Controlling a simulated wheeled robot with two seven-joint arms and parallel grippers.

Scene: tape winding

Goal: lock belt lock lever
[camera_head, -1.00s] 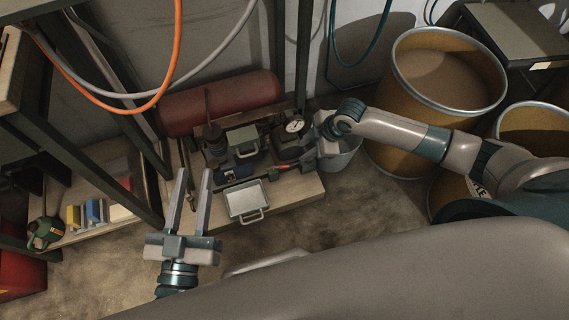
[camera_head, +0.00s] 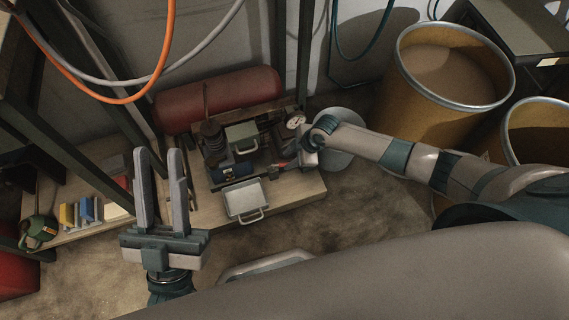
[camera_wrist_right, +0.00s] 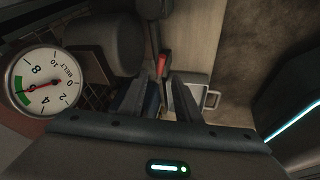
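A small lever with a red grip (camera_head: 278,165) sits at the front right of the machine (camera_head: 241,139); it looks like the belt lock lever. In the right wrist view the red grip (camera_wrist_right: 162,65) lies just beyond the gap between my right fingertips, apart from them as far as I can tell. My right gripper (camera_wrist_right: 155,88) is open and empty; in the head view (camera_head: 301,160) it is at the machine's right side, its fingers partly hidden. A round gauge marked BELT (camera_wrist_right: 43,82) has its needle by the green band. My left gripper (camera_head: 160,155) is open and empty, left of the machine.
A metal tray with a handle (camera_head: 245,199) lies on the wooden base (camera_head: 296,196) in front of the machine. A red cylinder (camera_head: 217,98) lies behind. A bucket (camera_head: 345,154) and drums (camera_head: 450,75) stand right. A shelf (camera_head: 60,240) is at left.

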